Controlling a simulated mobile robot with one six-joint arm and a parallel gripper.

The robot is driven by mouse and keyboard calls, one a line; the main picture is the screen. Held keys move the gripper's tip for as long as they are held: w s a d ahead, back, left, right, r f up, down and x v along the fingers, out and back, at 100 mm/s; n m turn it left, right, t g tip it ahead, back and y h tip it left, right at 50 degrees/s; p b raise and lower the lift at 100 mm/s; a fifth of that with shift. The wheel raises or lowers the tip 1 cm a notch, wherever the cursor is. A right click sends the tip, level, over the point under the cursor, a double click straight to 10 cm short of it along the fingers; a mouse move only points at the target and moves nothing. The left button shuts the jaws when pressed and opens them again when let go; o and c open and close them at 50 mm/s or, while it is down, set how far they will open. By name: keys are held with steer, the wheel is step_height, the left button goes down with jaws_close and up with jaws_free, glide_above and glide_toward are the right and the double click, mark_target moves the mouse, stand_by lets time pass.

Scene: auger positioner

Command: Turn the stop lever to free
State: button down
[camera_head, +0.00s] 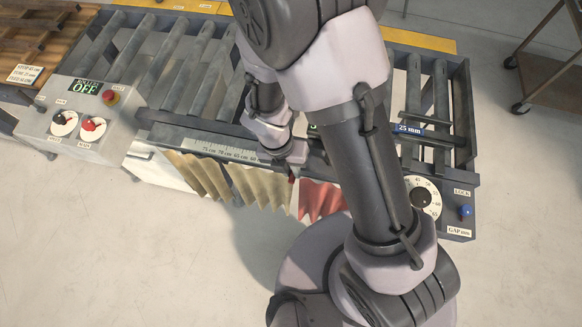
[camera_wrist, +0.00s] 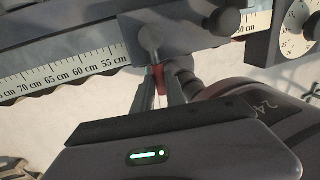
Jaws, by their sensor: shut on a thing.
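In the wrist view the stop lever (camera_wrist: 160,78) is a small red piece below a round grey hub on the dark stop carriage (camera_wrist: 185,32). My gripper (camera_wrist: 162,92) is shut on the lever, one finger on each side, and hides most of it. The lever points roughly down in that view. In the head view my gripper (camera_head: 294,160) is at the front rail, with a bit of red just below it. My arm covers much of the carriage there. Any free or lock marking by the lever is not readable.
A centimetre scale (camera_head: 228,150) runs along the rail, with tan and red bellows (camera_head: 322,199) below. A gap dial (camera_head: 423,198) and blue lock knob (camera_head: 466,211) are on the right. A roller panel (camera_head: 87,118) reading OFF stands on the left. Open floor lies in front.

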steer(key=c, duration=1.4)
jaws_free()
steer(key=shift+o, duration=0.2)
steer(key=a+r+p, duration=0.3)
steer(key=r+p, duration=0.2)
steer(key=r, duration=1.2)
steer(key=shift+w, duration=0.4)
steer(key=shift+a, duration=0.1)
